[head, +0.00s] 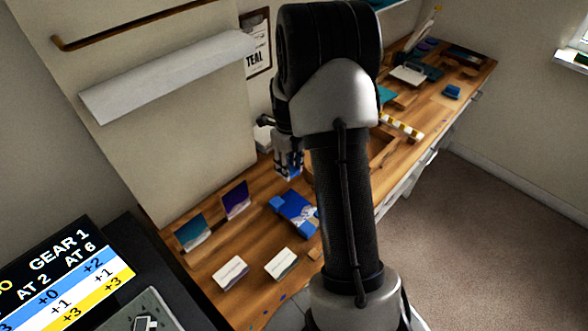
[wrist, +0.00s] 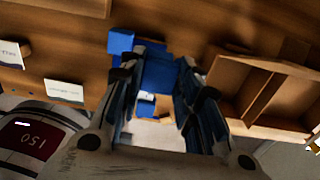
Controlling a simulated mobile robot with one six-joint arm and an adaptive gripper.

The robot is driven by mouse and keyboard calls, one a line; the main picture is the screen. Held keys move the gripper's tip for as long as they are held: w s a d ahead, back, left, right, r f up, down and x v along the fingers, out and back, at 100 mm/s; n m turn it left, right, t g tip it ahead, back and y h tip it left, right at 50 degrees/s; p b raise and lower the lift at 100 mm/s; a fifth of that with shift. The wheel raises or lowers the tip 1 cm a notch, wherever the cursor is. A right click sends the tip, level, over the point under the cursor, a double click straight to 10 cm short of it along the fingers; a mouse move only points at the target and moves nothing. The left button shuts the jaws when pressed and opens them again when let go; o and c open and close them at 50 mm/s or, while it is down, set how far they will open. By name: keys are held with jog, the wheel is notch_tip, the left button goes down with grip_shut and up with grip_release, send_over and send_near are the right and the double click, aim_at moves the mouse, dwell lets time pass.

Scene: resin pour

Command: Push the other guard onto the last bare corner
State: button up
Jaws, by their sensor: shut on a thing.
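My gripper (head: 288,170) hangs above the bench, just behind a blue and white piece (head: 296,212) that lies there with blue at its corners. The gripper is shut on a blue guard (wrist: 159,74), seen between its fingers in the wrist view. Another blue block (wrist: 120,43) shows just left of the fingers in that view. My arm covers the right side of the blue and white piece in the head view, so not all its corners show. I cannot tell whether the held guard touches it.
Two coloured panels (head: 236,200) stand at the back left. An open wooden divided box (wrist: 262,90) is at the right in the wrist view. A striped bar (head: 402,126) lies farther along.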

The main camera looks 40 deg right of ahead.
jog(key=shift+d+f+b, duration=0.2)
jog(key=shift+f+b, duration=0.4)
jog(key=shift+f, duration=0.25)
jog(key=b, duration=0.4)
send_over(290, 191)
jog(key=shift+w+d+f, duration=0.15)
jog(key=shift+f, duration=2.45)
jog(key=shift+f, duration=0.25)
jog(key=shift+f, duration=0.3)
jog(key=shift+f, duration=0.35)
jog(key=o, duration=0.8)
jog(key=shift+f, duration=0.1)
